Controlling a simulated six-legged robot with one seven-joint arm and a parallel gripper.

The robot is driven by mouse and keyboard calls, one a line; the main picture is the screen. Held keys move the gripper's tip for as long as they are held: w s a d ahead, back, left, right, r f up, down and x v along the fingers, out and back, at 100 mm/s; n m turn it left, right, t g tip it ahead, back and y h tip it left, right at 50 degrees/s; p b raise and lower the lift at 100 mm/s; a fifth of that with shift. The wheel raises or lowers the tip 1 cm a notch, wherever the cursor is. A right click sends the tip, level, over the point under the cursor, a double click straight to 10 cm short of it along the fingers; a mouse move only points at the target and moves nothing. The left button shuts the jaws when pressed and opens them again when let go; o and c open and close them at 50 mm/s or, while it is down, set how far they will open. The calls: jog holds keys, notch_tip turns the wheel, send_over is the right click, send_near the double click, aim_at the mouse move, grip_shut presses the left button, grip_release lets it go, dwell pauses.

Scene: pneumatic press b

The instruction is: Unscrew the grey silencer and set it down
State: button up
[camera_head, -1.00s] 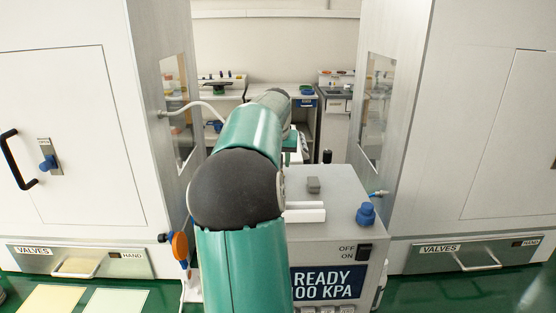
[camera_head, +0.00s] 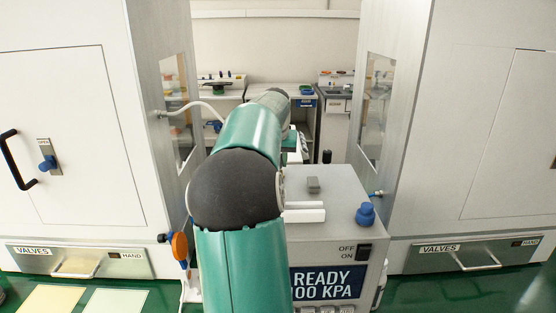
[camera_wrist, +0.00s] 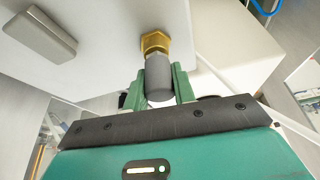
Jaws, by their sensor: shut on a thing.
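The grey silencer (camera_wrist: 158,76) is a dark grey cylinder in the wrist view, with a brass hex fitting (camera_wrist: 155,43) at its far end against the pale machine face. My gripper (camera_wrist: 160,88) has its two green fingers on either side of the silencer and is shut on it. Whether the brass fitting is still threaded into the machine cannot be told. In the head view my arm hides the silencer and the gripper.
White cabinets stand at left (camera_head: 70,130) and right (camera_head: 470,130). An orange handle (camera_head: 180,247) is beside my arm.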

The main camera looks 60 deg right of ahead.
dwell(0.3)
jog(key=shift+n+t, duration=0.3)
jog(key=shift+n, duration=0.6)
jog(key=shift+n+t+y, duration=0.3)
jog(key=shift+n+y, duration=0.1)
jog(key=shift+n, duration=0.5)
jog(key=shift+n, duration=0.7)
jog(key=shift+w+a, duration=0.1)
